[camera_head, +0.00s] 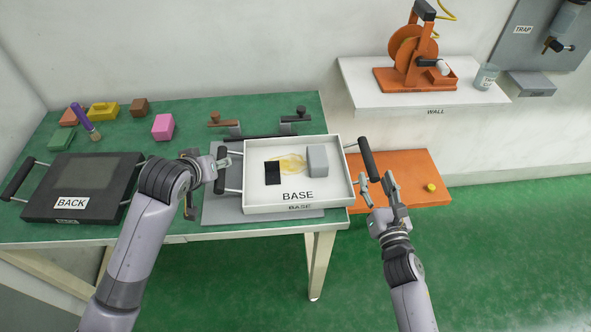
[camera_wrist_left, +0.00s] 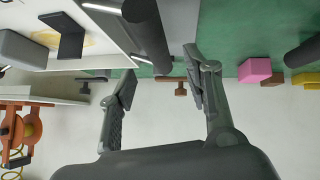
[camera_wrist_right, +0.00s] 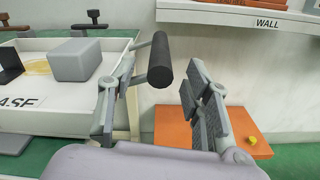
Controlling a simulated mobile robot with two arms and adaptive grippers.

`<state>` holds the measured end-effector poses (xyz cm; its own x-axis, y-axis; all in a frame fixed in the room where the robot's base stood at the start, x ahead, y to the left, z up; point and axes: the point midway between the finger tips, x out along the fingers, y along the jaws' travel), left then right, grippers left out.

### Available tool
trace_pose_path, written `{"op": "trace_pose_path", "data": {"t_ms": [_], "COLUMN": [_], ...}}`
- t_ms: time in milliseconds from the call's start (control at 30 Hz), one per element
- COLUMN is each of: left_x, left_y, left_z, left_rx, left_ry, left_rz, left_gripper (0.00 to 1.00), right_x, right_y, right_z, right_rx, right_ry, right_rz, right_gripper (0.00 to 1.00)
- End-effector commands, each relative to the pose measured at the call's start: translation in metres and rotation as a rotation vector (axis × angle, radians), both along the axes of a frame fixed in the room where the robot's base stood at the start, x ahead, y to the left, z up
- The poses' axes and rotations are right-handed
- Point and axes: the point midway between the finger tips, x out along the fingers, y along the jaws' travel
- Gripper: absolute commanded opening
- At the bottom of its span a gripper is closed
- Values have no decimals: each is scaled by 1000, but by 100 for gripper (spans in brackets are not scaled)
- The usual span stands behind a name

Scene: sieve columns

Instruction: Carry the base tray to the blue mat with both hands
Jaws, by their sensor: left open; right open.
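The white base tray (camera_head: 262,208), labelled BASE, sits at the right end of the green table. It holds a black piece (camera_head: 272,173), a grey block (camera_head: 317,161) and a yellow patch. My left gripper (camera_head: 207,185) is open at the tray's left black handle; in the left wrist view the handle (camera_wrist_left: 148,35) lies just ahead of the fingers. My right gripper (camera_head: 377,180) is open at the right handle (camera_head: 367,158); in the right wrist view that handle (camera_wrist_right: 160,60) shows between the open fingertips. I see no blue mat in these views.
A dark BACK tray (camera_head: 97,208) lies on the left of the green table (camera_head: 200,115), with several coloured blocks behind it. A white wall shelf (camera_head: 360,90) holds an orange machine (camera_head: 412,60).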

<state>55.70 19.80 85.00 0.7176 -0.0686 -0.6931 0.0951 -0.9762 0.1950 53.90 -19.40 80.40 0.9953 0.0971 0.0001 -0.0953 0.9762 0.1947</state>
Motion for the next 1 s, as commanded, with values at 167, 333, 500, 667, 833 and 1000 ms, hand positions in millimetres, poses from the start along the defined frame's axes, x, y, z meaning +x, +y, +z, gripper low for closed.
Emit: {"op": "trace_pose_path", "data": {"t_ms": [167,333,500,667,833,1000], "left_x": [24,39,45,46,46,46], "left_y": [-3,-4,-5,-5,-5,-5], "left_z": [-24,-38,-44,-45,-45,-44], "left_rx": [-1,1,1,0,0,0], "left_ry": [3,2,2,0,1,1], "left_rz": [0,-1,-1,-1,-2,0], "left_gripper": [45,45,45,45,43,32], "right_x": [35,54,63,64,64,64], "right_y": [3,5,6,6,6,6], "right_z": [1,0,0,0,0,0], "right_rx": [0,0,1,1,1,1], "right_ry": [-2,-1,0,0,0,0], "right_rz": [0,0,0,-1,-1,-1], "right_gripper": [45,45,45,45,43,32]}}
